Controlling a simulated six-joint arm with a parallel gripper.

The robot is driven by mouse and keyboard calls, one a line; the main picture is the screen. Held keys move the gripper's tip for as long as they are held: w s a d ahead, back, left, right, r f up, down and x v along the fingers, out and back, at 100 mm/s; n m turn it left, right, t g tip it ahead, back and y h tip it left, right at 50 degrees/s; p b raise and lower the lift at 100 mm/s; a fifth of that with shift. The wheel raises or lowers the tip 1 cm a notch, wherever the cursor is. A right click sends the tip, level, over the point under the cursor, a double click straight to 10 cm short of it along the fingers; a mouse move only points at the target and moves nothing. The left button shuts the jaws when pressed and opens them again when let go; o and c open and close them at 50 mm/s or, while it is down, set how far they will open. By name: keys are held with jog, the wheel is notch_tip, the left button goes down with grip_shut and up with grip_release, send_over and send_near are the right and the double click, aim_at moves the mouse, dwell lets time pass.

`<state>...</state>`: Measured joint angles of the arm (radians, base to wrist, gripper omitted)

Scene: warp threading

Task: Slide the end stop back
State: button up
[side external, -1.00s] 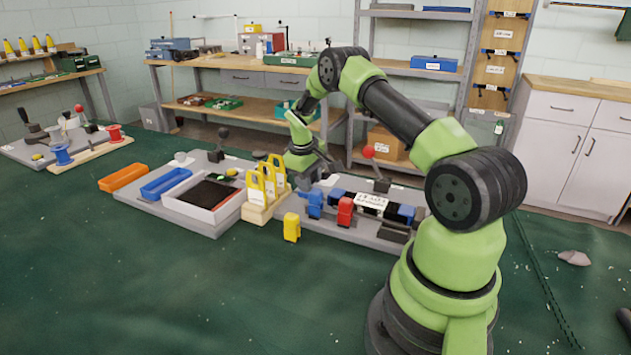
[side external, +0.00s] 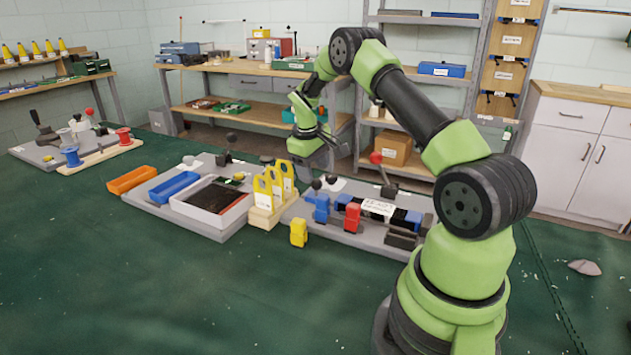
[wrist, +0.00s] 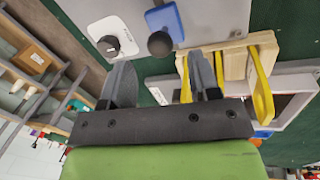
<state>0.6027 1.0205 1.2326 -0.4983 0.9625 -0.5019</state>
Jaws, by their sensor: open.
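A grey fixture plate (side external: 350,240) carries a dark rail with a blue block (side external: 321,208) and a red block (side external: 352,217). I cannot tell for sure which part is the end stop. A dark ball knob (side external: 317,184) stands by the blue block. In the wrist view a blue part (wrist: 166,20) and a dark ball (wrist: 160,44) lie just beyond my fingertips. My gripper (side external: 318,150) is raised above the plate's left back end. Its two grey fingers also show in the wrist view (wrist: 160,68), apart, with nothing between them.
Yellow upright pieces on a wooden block (side external: 262,217) stand left of the fixture, close to one finger in the wrist view. A red-ball lever (side external: 376,158) rises behind the rail. A yellow block (side external: 298,233) stands in front. The green front area is clear.

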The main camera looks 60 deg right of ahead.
jog(key=shift+w+a+r, duration=0.1)
jog(key=shift+a+r, duration=0.15)
jog(key=shift+r, duration=0.95)
jog(key=shift+a+r, duration=0.2)
jog(key=shift+r, duration=0.95)
